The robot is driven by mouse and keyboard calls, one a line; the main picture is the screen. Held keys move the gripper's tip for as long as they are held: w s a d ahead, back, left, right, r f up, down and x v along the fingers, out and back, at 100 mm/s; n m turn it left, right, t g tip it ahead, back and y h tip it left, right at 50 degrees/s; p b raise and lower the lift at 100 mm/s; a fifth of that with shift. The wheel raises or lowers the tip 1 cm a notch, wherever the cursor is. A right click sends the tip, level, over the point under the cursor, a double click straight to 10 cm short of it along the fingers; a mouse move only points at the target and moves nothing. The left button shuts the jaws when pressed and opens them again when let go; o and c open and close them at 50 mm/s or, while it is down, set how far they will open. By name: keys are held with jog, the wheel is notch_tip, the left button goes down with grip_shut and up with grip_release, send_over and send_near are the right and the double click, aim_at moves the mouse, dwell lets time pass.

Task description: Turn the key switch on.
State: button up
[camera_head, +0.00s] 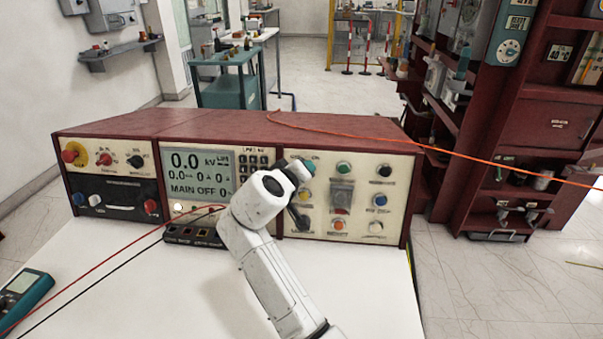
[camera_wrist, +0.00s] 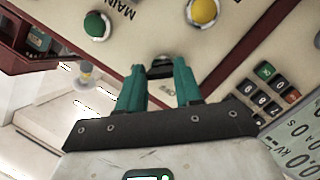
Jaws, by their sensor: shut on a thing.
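The key switch (camera_wrist: 160,67) is a small dark knob on the cream panel, in the wrist view just beyond my fingertips. My gripper (camera_wrist: 158,75) has two teal fingers, one on each side of the key switch, shut on it. In the head view my gripper (camera_head: 306,168) is at the upper left of the console's right panel, and my white arm and wrist hide the key switch there. The console display (camera_head: 199,174) reads MAIN OFF and 0.0 kV. The switch's label is too blurred to read.
A green button (camera_wrist: 97,24) and a yellow button (camera_wrist: 203,10) are near the fingers. A keypad (camera_wrist: 270,90) is to the right in the wrist view. An orange cable (camera_head: 470,157) crosses over the console's right end. A teal meter (camera_head: 24,293) lies on the white tabletop (camera_head: 150,290).

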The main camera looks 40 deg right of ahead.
jog(key=shift+f, duration=0.15)
jog(key=o, duration=1)
jog(key=shift+o, duration=0.2)
jog(key=shift+a, duration=0.1)
jog(key=v, duration=1)
jog(key=shift+s+a+r, duration=0.15)
jog(key=shift+a+r, duration=0.1)
jog(key=shift+a, duration=0.05)
